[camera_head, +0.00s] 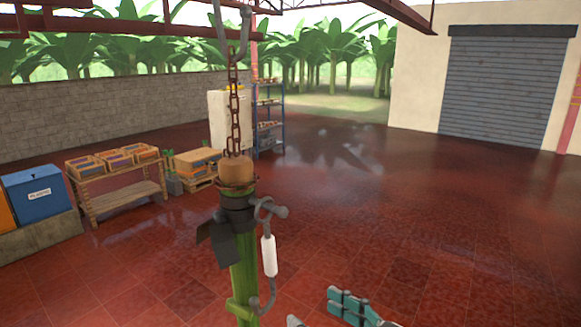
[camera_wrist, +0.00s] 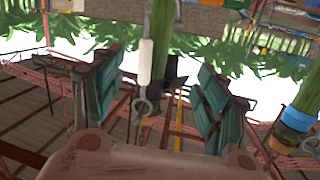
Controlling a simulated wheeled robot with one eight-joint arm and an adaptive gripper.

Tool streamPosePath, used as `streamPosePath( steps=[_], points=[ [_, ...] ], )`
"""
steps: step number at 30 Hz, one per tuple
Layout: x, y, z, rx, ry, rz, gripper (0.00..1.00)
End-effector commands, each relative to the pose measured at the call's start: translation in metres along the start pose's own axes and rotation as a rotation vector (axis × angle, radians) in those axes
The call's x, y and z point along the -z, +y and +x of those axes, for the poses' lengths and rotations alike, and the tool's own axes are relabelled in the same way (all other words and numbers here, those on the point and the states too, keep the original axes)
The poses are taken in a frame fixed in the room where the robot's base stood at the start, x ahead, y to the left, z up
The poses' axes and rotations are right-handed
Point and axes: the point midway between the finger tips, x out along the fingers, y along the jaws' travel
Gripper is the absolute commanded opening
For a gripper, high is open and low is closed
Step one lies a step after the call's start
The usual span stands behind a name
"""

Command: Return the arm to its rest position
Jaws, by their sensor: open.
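My gripper (camera_wrist: 158,95) is open in the wrist view, with teal-padded fingers spread left and right and nothing held between them. Part of it, with teal pads (camera_head: 350,304), shows at the bottom edge of the head view, to the right of the hanging stem. The green stem (camera_head: 243,285) hangs upright from a rusty chain (camera_head: 234,110) and hook, with a black collar, a dark flap and a white cylinder (camera_head: 269,255) on it. In the wrist view the stem (camera_wrist: 161,30) appears beyond the gap between the fingers. The rest of my arm is mostly hidden.
A second stem (camera_wrist: 303,100) with blue and orange bands is at the right of the wrist view. A wooden table (camera_head: 122,192) with crates and a blue bin (camera_head: 38,190) stand at left. A blue shelf (camera_head: 268,120) is behind. The red tiled floor (camera_head: 420,220) at right is clear.

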Motion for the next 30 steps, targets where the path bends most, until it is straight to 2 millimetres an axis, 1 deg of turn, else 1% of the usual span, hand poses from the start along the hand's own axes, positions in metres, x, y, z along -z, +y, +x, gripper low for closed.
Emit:
streamPosePath(
  steps=[1, 5, 8, 11, 12, 14, 15, 18, 19, 21, 24, 27, 30],
  points=[
    [-0.014, 0.001, 0.002, 0.000, -0.027, 0.010, 0.67],
    [-0.043, 0.005, 0.005, -0.012, -0.114, 0.049, 0.67],
    [-0.071, 0.011, 0.006, -0.033, -0.198, 0.086, 0.67],
    [-0.107, 0.020, 0.005, -0.072, -0.302, 0.132, 0.67],
    [-0.124, 0.025, 0.003, -0.097, -0.351, 0.154, 0.67],
    [-0.151, 0.035, -0.001, -0.148, -0.429, 0.189, 0.67],
    [-0.168, 0.042, -0.005, -0.189, -0.478, 0.210, 0.67],
    [-0.204, 0.062, -0.020, -0.308, -0.586, 0.262, 0.67],
    [-0.213, 0.069, -0.025, -0.347, -0.613, 0.275, 0.67],
    [-0.230, 0.083, -0.036, -0.437, -0.663, 0.300, 0.67],
    [-0.244, 0.101, -0.052, -0.552, -0.707, 0.325, 0.67],
    [-0.251, 0.113, -0.064, -0.634, -0.727, 0.339, 0.67],
    [-0.252, 0.119, -0.070, -0.679, -0.734, 0.346, 0.67]
  ],
)
